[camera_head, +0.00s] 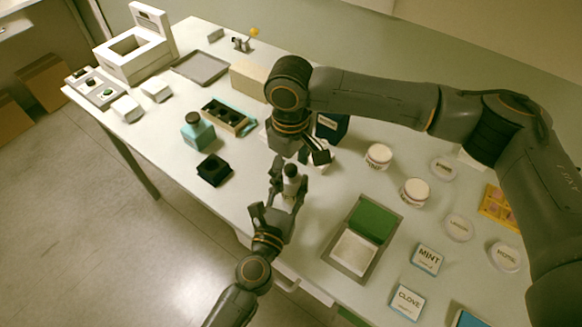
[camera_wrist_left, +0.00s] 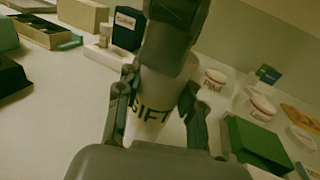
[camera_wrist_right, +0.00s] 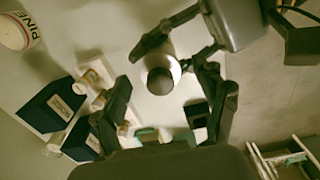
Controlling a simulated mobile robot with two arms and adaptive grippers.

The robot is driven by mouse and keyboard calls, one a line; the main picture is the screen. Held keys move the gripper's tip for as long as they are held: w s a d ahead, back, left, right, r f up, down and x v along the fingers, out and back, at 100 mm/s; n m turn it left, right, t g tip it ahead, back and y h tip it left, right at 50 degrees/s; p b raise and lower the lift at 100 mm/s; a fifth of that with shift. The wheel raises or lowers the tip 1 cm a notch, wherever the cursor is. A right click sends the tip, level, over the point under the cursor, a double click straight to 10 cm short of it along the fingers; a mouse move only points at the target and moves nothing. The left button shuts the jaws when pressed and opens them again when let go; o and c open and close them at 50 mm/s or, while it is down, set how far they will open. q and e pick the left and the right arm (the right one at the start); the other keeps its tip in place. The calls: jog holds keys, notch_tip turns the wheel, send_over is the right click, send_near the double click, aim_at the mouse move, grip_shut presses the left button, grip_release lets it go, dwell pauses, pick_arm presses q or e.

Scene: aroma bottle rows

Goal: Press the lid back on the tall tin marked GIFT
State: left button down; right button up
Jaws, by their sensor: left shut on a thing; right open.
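The tall white tin marked GIFT (camera_wrist_left: 150,112) stands upright between the fingers of my left gripper (camera_head: 272,208), which is shut on its side. The tin also shows in the head view (camera_head: 288,192) and, from above, in the right wrist view (camera_wrist_right: 172,68). Its top end shows a dark round area (camera_wrist_right: 160,81); I cannot tell whether this is a lid or an open mouth. My right gripper (camera_head: 308,156) is open above and just behind the tin, fingers pointing down. In the right wrist view its fingers lie either side of the tin's top. No separate lid is clear.
A black box (camera_head: 213,169) and teal bottle (camera_head: 198,130) stand left of the grippers. A green-and-white tray (camera_head: 336,264) lies to the right, with MINT (camera_head: 427,259) and CLOVE (camera_head: 407,302) boxes beyond. White jars (camera_head: 414,191) and a dark blue box (camera_head: 332,127) stand behind.

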notch_tip(320, 180, up, 12)
jog(key=shift+f, duration=0.15)
dwell(0.3)
pick_arm(q)
jog(key=c, duration=0.8)
grip_release()
jog(key=shift+o, duration=0.2)
jog(key=shift+s, duration=0.15)
jog(key=v, duration=1.1)
jog(key=shift+s+a, duration=0.2)
jog(key=shift+s, duration=0.15)
pick_arm(e)
jog(key=shift+s+f, duration=0.1)
